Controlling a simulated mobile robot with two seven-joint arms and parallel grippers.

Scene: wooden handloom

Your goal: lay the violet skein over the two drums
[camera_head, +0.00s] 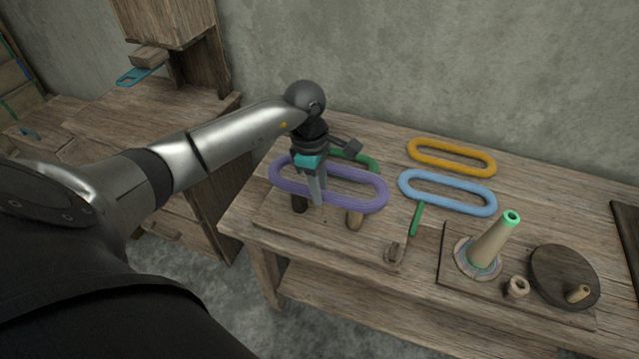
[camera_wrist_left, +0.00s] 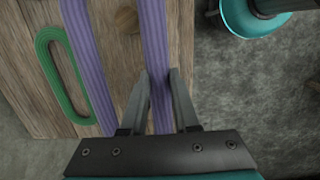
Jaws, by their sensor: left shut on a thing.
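The violet skein (camera_head: 345,201) is a long oval loop, held level by my left gripper (camera_head: 316,199) at its near strand, toward its left half. In the left wrist view the two fingers (camera_wrist_left: 159,78) close on either side of one violet strand (camera_wrist_left: 155,45). One drum top (camera_wrist_left: 127,20) shows between the two strands in the wrist view.
A green skein (camera_head: 362,160) lies behind the violet one; yellow (camera_head: 450,158) and blue (camera_head: 447,193) skeins lie to the right. A cone (camera_head: 492,242) with a green top and a dark wheel (camera_head: 564,276) stand on a board at right. A green strip (camera_head: 416,219) lies between.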

